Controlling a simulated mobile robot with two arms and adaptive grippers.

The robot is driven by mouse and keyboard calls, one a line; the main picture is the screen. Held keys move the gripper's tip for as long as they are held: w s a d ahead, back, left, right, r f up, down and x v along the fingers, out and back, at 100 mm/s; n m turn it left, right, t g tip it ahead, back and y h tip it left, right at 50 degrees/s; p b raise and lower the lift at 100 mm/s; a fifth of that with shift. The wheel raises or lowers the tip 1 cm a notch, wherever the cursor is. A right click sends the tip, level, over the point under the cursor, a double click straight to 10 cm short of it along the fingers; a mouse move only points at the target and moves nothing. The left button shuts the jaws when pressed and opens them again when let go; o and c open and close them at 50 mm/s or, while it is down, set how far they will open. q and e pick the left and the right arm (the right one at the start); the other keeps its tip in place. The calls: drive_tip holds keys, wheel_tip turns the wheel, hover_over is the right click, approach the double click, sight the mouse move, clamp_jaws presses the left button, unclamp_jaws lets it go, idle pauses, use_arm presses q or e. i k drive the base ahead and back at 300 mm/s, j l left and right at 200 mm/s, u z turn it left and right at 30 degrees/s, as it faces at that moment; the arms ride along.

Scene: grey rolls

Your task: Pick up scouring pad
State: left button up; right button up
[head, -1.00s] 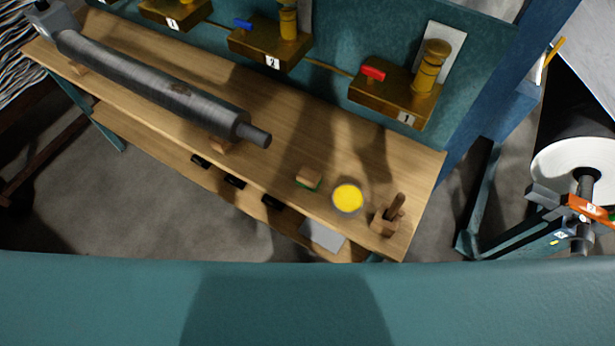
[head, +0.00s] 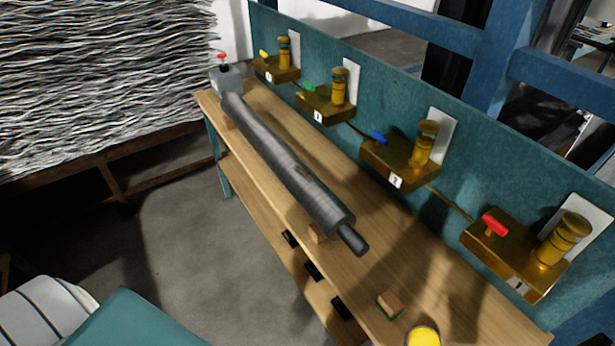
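The scouring pad appears to be the small tan block with a green underside (head: 388,304). It lies on the wooden bench top (head: 480,315) near its front edge, at the lower right of the head view. Nothing covers it. Neither of my grippers shows in this view.
A yellow-topped round tin (head: 423,337) stands just right of the pad, cut by the lower edge. A long grey metal roller (head: 290,170) lies along the bench. Several brass fixtures with coloured handles, one with a red handle (head: 494,223), line the teal back panel (head: 460,190). The bench's lower shelf (head: 255,215) shows.

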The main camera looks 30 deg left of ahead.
sight(391, 306)
drive_tip(key=k+l+u, duration=0.25)
drive_tip(key=u, duration=0.15)
drive_tip(key=k+l+u, duration=0.1)
drive_tip(key=k+u, duration=0.5)
drive_tip(key=u, duration=0.25)
drive_tip(key=k+l, duration=0.05)
